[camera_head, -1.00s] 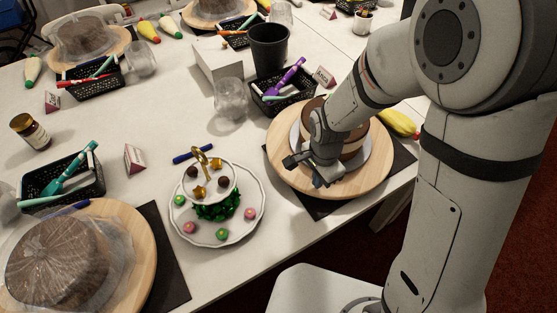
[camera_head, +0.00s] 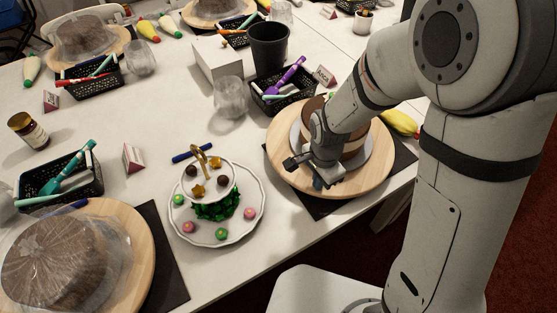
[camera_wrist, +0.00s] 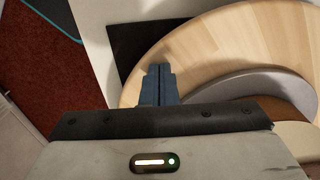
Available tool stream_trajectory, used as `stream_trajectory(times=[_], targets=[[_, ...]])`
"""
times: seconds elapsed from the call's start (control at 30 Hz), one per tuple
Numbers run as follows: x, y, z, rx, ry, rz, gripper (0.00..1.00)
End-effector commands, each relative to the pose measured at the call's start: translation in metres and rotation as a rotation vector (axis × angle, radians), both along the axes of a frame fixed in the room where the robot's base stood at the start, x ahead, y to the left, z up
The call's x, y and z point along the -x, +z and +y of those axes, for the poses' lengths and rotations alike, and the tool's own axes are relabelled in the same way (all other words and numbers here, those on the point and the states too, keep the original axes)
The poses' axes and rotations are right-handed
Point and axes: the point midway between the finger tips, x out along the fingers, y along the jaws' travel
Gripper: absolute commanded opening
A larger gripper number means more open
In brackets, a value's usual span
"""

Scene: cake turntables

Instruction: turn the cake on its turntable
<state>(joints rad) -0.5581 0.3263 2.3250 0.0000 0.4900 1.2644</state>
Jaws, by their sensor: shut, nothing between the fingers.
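The cake (camera_head: 353,144), brown and cream in layers, sits on a grey board (camera_head: 363,163) on the round wooden turntable (camera_head: 375,180). My arm hides part of it in the head view. My gripper (camera_head: 305,174) is over the near-left part of the turntable, beside the cake. In the wrist view my gripper (camera_wrist: 159,72) has its blue-grey fingers together and empty, pointing at the wooden top (camera_wrist: 190,55) near its rim. The grey board also shows in the wrist view (camera_wrist: 240,88), right of the fingers. Whether the fingertips touch the wood I cannot tell.
A tiered plate of sweets (camera_head: 246,225) stands left of the turntable. A black basket of tools (camera_head: 270,103) and a dark cup (camera_head: 268,45) stand behind it. A yellow piping bag (camera_head: 400,122) lies to the right. A wrapped cake (camera_head: 55,262) is at lower left.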

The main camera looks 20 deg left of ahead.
Motion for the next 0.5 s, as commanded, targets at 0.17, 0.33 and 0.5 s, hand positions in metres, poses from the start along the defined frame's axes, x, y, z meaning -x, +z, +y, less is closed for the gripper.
stream_trajectory(times=[0.17, 0.33, 0.5], targets=[[-0.001, -0.001, -0.01, 0.001, -0.002, 0.001, 0.0], [-0.001, -0.001, -0.022, 0.001, -0.002, 0.002, 0.0], [-0.002, 0.0, -0.026, 0.001, -0.001, 0.001, 0.0]])
